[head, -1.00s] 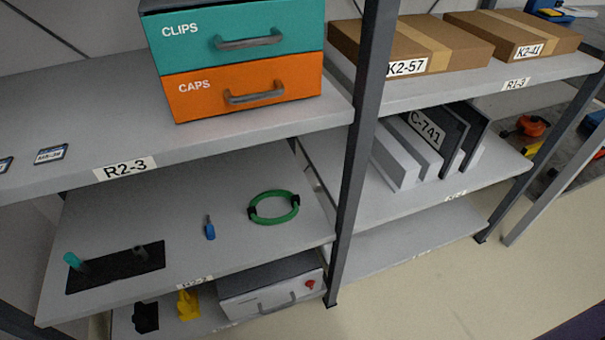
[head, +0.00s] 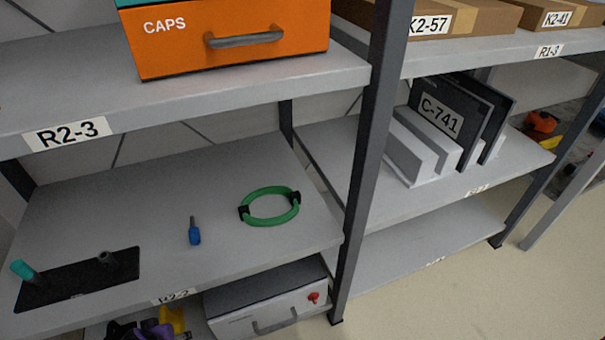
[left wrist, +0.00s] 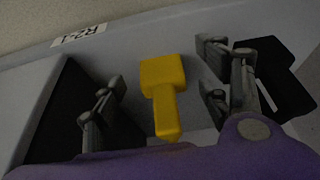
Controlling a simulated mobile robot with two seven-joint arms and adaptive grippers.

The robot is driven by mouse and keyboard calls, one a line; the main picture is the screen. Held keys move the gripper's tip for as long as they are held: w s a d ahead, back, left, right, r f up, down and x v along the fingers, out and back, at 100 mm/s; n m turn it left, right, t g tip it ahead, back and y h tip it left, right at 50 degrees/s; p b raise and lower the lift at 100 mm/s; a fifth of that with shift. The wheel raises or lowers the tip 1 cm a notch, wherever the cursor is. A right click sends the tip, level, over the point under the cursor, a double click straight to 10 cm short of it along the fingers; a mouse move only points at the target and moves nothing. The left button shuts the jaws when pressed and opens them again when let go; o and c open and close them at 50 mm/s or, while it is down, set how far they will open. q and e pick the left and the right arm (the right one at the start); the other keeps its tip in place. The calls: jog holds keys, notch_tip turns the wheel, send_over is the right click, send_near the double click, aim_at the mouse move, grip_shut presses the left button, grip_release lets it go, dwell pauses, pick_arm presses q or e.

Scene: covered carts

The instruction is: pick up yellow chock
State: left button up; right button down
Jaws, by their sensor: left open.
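The yellow chock (left wrist: 162,85) lies on the bottom shelf in the left wrist view, its broad block end toward the shelf edge and a narrower bar toward me. My left gripper (left wrist: 161,92) is open, with one finger on each side of the chock and gaps to both. In the head view, a part of the yellow chock (head: 173,319) shows at the bottom edge beside my dark and purple left gripper (head: 138,332), which hides some of it. My right gripper is in neither view.
A black object (left wrist: 268,72) lies close by the right finger. A grey case (head: 265,300) stands on the chock's other side. The middle shelf (head: 150,205) above holds a green ring (head: 270,222), a blue-handled tool (head: 194,235) and a black mat (head: 75,285).

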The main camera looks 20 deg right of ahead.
pick_arm(q)
jog(key=w+b, duration=0.1)
jog(key=w, duration=0.1)
jog(key=w+b, duration=0.1)
jog(key=w, duration=0.1)
jog(key=shift+w+d+f, duration=0.1)
jog(key=shift+w+f, duration=0.05)
jog(key=shift+f, duration=0.05)
jog(key=shift+f+b, duration=0.4)
jog(key=shift+f, duration=0.35)
jog(key=shift+w+f+b, duration=0.3)
jog(key=shift+w+f, duration=0.1)
jog(key=shift+c, duration=0.5)
jog(key=shift+r, duration=0.1)
jog(key=c, duration=1.4)
